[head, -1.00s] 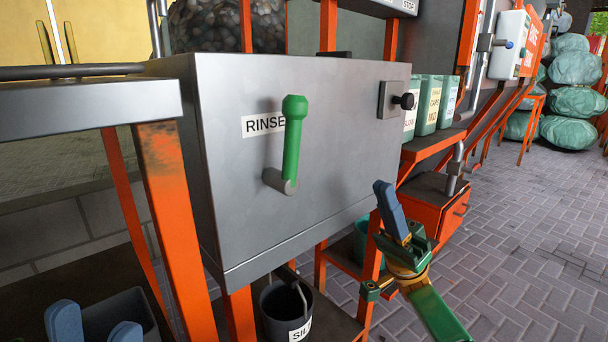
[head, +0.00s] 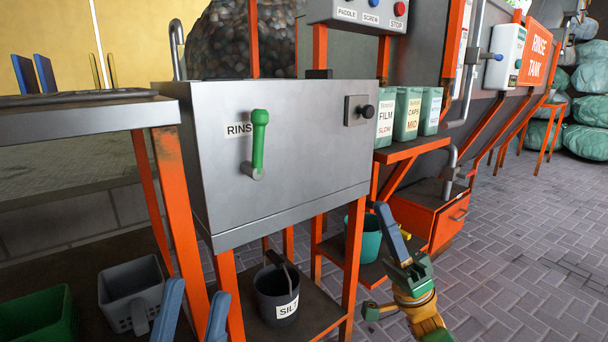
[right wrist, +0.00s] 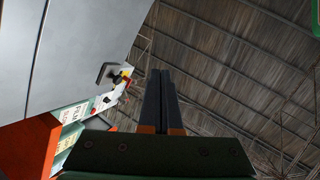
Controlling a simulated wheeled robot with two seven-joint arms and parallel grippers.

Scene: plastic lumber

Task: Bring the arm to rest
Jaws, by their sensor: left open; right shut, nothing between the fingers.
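My right arm ends in a right gripper (head: 390,222) with blue fingers, shut and empty, in front of the lower right of the grey metal box in the head view. In the right wrist view its dark fingers (right wrist: 162,100) lie together and point up toward the roof. My left gripper (head: 192,312) shows only as two blue fingers standing apart at the bottom edge of the head view, open, with nothing seen between them. The grey box (head: 290,195) carries a green-gripped lever (head: 258,142) beside a RINSE label, with the grip upward.
A dark SILT bucket (head: 276,295) stands on the low shelf below the box. A grey basket (head: 133,290) and a green bin (head: 40,318) are at lower left. An orange drawer (head: 425,222) and teal bucket (head: 366,240) lie behind my right gripper. Paved floor (head: 530,240) at right is clear.

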